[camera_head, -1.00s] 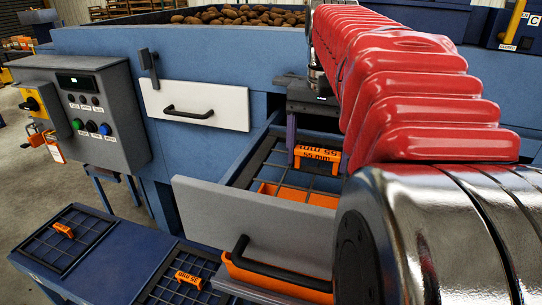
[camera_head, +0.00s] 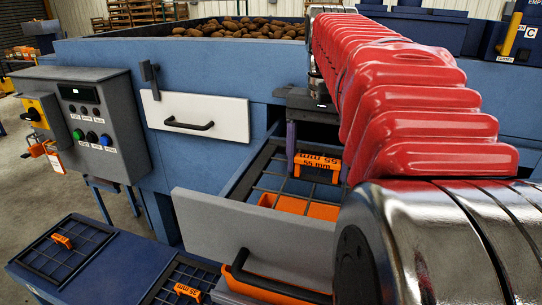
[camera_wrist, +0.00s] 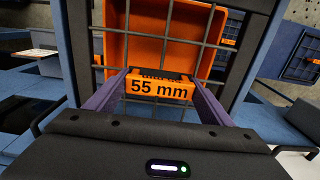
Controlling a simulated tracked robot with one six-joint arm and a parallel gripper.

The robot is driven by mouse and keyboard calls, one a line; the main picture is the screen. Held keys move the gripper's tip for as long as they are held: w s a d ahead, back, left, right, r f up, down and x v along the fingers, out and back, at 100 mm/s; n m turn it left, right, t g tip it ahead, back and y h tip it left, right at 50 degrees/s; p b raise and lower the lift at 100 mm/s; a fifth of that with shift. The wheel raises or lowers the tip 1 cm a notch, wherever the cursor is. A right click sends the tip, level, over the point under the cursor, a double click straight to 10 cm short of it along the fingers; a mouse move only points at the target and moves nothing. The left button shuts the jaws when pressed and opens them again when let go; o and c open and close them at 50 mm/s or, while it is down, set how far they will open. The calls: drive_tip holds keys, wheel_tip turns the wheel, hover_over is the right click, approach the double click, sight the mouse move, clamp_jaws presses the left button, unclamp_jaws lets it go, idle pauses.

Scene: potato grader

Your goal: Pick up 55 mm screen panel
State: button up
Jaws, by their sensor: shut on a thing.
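The 55 mm screen panel (camera_head: 268,183) is a dark wire grid with an orange handle marked 55 mm. It lies in the open grey-fronted drawer, over an orange tray (camera_head: 297,207). My gripper (camera_head: 316,168) is above the drawer, its purple fingers at both sides of the handle. In the wrist view my gripper (camera_wrist: 158,90) is shut on the orange handle of the panel (camera_wrist: 163,40), with the grid and orange tray beyond it. I cannot tell whether the panel is lifted clear of the drawer. Part of it is hidden by my arm and the drawer front.
The drawer front (camera_head: 250,240) has a black handle. A closed white drawer (camera_head: 205,115) and a grey control box (camera_head: 95,120) are to the left. Other grid panels with orange handles lie on a blue bench (camera_head: 125,265) at lower left. Potatoes (camera_head: 240,27) fill the hopper behind.

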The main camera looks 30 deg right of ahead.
sight(319, 158)
wheel_tip(319, 158, up, 9)
drive_tip(key=shift+r, duration=0.1)
idle(0.5)
